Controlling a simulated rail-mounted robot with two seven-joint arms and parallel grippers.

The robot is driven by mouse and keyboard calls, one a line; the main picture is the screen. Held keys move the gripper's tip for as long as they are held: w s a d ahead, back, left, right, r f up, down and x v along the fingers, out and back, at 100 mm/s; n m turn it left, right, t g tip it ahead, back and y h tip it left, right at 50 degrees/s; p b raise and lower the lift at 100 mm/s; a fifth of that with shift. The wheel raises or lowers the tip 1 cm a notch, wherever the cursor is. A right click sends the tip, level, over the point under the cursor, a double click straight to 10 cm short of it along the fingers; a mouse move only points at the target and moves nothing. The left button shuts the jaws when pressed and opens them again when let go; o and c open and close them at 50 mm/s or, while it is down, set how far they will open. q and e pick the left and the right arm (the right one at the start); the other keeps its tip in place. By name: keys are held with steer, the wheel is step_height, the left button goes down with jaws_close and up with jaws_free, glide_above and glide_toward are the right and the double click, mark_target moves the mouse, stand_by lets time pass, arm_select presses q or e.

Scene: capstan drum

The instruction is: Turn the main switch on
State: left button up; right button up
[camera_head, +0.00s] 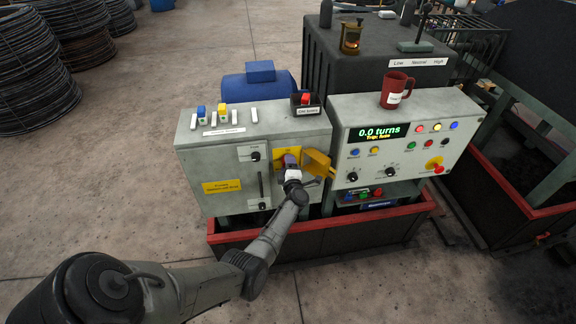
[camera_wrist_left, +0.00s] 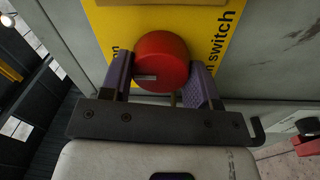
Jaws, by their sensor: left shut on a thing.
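The main switch is a round red knob (camera_wrist_left: 162,58) with a short white mark, on a yellow plate (camera_wrist_left: 108,28) that reads "switch" in the left wrist view. My left gripper (camera_wrist_left: 160,80) has its purple-padded fingers on both sides of the knob and is shut on it. In the head view my left gripper (camera_head: 290,158) reaches the front of the grey cabinet (camera_head: 222,165) and hides the knob there. Part of the yellow plate (camera_head: 280,153) shows beside it. My right gripper is in neither view.
A yellow flap (camera_head: 318,162) sticks out just right of the gripper. The control panel (camera_head: 350,130) to the right reads "0.0 turns", with a red mug (camera_head: 395,90) on top. A red-rimmed trough (camera_head: 350,219) runs below. Open floor lies at left.

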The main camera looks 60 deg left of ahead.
arm_select(q)
steer(key=o, duration=0.9)
steer(key=shift+d, duration=0.1)
steer(key=shift+p+v, duration=0.8)
steer(key=shift+v, duration=6)
